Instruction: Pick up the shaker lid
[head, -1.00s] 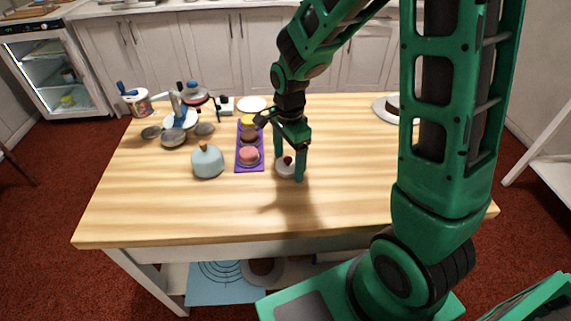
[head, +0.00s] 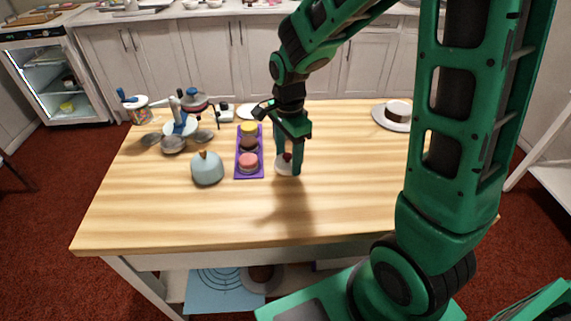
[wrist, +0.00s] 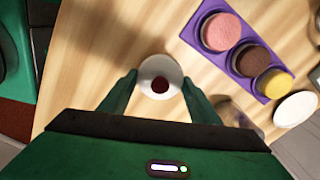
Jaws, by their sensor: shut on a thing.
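A small white round piece with a dark red centre, which I take to be the shaker lid (wrist: 146,85), is between my fingers in the wrist view. In the head view the lid (head: 282,170) is low at the tabletop, partly hidden by the fingers. My gripper (head: 290,168) points straight down there, shut on the lid from both sides. In the wrist view the gripper (wrist: 160,82) has one finger on each side of it. I cannot tell whether the lid still touches the table.
A purple tray (head: 238,173) with pink, brown and yellow round cakes stands just left. A blue-grey domed thing (head: 207,172) is farther left. Several bowls and a tub (head: 139,111) crowd the back left. The front is clear.

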